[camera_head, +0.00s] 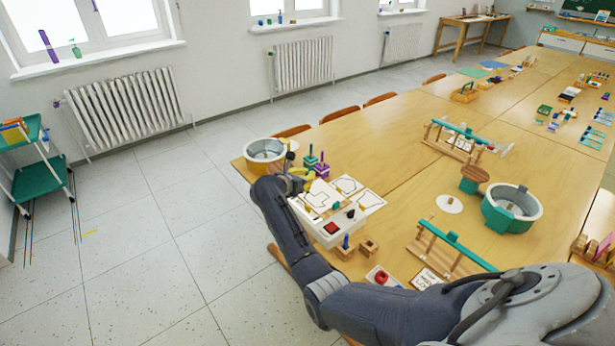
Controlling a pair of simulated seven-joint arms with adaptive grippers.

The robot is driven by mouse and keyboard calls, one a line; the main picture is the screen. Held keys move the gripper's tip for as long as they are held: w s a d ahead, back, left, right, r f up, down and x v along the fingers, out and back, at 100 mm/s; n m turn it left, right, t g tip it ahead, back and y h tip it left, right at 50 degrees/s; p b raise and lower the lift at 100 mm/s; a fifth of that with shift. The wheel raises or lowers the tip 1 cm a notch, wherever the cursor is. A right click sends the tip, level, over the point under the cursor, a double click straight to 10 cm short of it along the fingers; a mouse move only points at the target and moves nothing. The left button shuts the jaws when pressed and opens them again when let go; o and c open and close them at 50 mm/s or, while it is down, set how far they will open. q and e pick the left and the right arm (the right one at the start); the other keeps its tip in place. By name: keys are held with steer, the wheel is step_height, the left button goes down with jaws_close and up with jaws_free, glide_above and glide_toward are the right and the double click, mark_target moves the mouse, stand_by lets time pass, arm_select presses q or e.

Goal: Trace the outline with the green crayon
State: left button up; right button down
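White cards with dark outlines (348,184) lie on the near left part of the table, beside a white box with a red patch (330,228). My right arm crosses from the lower right, and its gripper (298,179) is over the table's left end, just left of the cards. Its fingers are small and partly hidden by my wrist, so I cannot tell whether they hold anything. A small green mark shows among the cards; I cannot make out a green crayon for certain. My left gripper is not in view.
A round pot (264,152) stands at the table's left corner, with a purple block and post (322,168) near my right gripper. A teal pot (511,208), wooden racks and small wooden blocks (369,246) stand to the right. Bare tabletop (400,130) lies behind the cards.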

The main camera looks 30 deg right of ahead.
steer(key=shift+s+a, duration=0.4)
steer(key=shift+a, duration=0.25)
steer(key=shift+s+a, duration=0.4)
steer(key=shift+a, duration=0.2)
stand_by(1.7)
steer(key=shift+s+a, duration=0.1)
steer(key=shift+s, duration=0.1)
stand_by(0.3)
steer(key=shift+s, duration=2.2)
stand_by(2.3)
